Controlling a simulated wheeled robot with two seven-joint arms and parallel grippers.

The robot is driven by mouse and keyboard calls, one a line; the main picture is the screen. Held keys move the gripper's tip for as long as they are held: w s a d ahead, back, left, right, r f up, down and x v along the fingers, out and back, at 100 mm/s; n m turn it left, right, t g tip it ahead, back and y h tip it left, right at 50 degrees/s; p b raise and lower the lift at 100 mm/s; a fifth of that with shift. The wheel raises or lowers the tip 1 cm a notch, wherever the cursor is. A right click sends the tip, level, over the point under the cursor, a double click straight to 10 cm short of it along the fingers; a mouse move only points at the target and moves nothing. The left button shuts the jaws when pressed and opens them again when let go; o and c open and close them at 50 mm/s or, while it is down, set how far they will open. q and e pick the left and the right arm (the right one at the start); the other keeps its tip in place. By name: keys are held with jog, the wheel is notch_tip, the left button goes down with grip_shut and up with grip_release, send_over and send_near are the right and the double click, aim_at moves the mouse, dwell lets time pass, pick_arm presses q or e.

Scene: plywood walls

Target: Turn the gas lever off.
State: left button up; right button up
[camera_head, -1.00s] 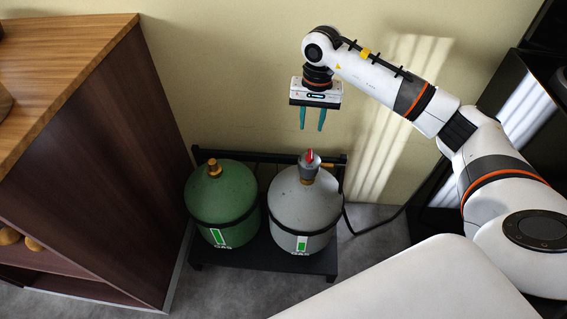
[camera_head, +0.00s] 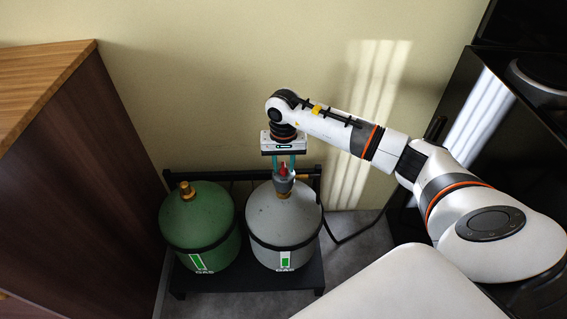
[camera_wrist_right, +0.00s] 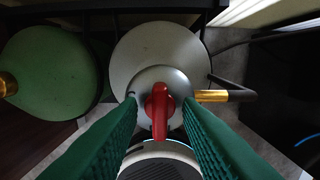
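The red gas lever (camera_head: 283,170) sits on the grey valve on top of the grey gas tank (camera_head: 284,222). In the right wrist view the lever (camera_wrist_right: 159,108) stands between the two green fingers, with a gap visible on each side. My right gripper (camera_head: 285,170) is open and lowered from above around the lever. In the right wrist view my right gripper (camera_wrist_right: 159,115) points at the valve, and the grey tank (camera_wrist_right: 150,45) is below. A brass fitting (camera_wrist_right: 212,96) sticks out to the right of the valve. My left gripper is not in view.
A green tank (camera_head: 200,225) stands left of the grey one on a dark rack (camera_head: 240,275). A wooden cabinet (camera_head: 80,180) is at left and a black unit (camera_head: 480,110) at right. A dark hose (camera_head: 350,237) runs right from the tank.

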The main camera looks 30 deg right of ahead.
grip_shut()
